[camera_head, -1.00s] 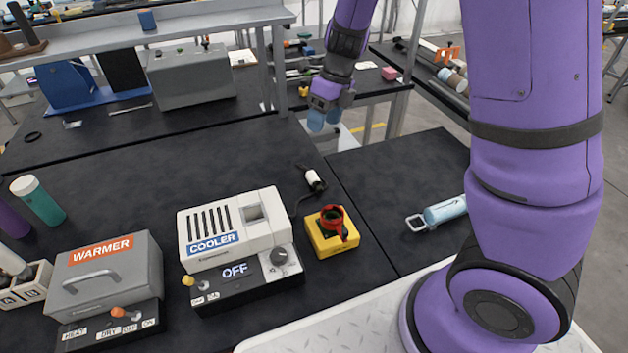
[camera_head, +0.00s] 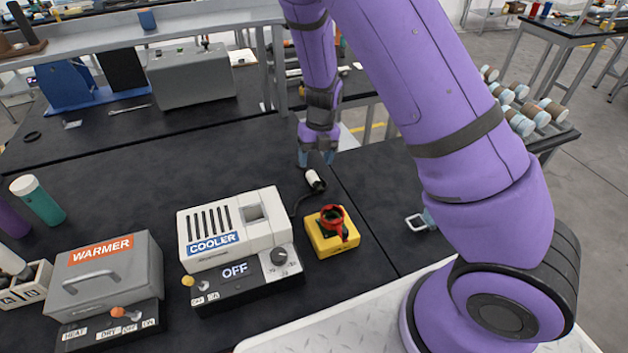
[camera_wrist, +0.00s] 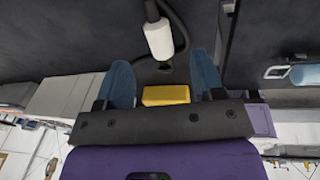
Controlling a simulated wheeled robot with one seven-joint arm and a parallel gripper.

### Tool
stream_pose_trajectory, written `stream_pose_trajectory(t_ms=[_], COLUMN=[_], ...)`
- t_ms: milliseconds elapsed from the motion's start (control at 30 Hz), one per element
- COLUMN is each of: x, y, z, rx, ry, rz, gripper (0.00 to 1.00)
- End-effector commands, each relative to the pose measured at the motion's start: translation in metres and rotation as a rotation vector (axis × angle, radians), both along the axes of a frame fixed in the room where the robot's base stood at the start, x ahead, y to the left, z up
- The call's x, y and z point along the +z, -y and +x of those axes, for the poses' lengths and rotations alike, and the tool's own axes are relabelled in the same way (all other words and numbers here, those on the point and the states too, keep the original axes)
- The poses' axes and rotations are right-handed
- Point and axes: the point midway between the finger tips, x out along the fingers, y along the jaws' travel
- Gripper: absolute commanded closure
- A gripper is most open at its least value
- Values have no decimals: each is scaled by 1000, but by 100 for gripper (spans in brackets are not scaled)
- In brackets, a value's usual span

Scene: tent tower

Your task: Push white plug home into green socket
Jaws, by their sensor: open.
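The white plug (camera_head: 315,181) lies on the black bench behind the yellow box, with a dark cable on it. It also shows in the wrist view (camera_wrist: 158,38), just beyond my fingertips, with a dark tip pointing toward the gap between them. My gripper (camera_head: 316,157) is open and empty above the bench, close behind the plug. Its two blue fingers stand apart in the wrist view (camera_wrist: 161,62). The yellow socket box (camera_head: 326,243) stands right of the cooler. A red ring with a lever surrounds its dark opening; I cannot clearly make out green there.
The white cooler (camera_head: 232,222), reading OFF, stands left of the socket box. The grey warmer (camera_head: 105,270) is farther left. A light blue flask with a handle (camera_wrist: 305,75) lies to the right. A yellow block (camera_wrist: 166,95) appears between my fingers; its depth is unclear.

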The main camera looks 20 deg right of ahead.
Motion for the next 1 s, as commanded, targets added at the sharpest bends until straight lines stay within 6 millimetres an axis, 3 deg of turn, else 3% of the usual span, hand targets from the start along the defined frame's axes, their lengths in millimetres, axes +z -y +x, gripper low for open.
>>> stream_pose_trajectory(t_ms=[467,767,1000], x=[-49,-53,-53], y=[-8,-9,-9], z=[-12,-12,-12], rx=[1,1,1], ry=[-3,0,0], rz=[0,0,0], gripper=[38,38,91])
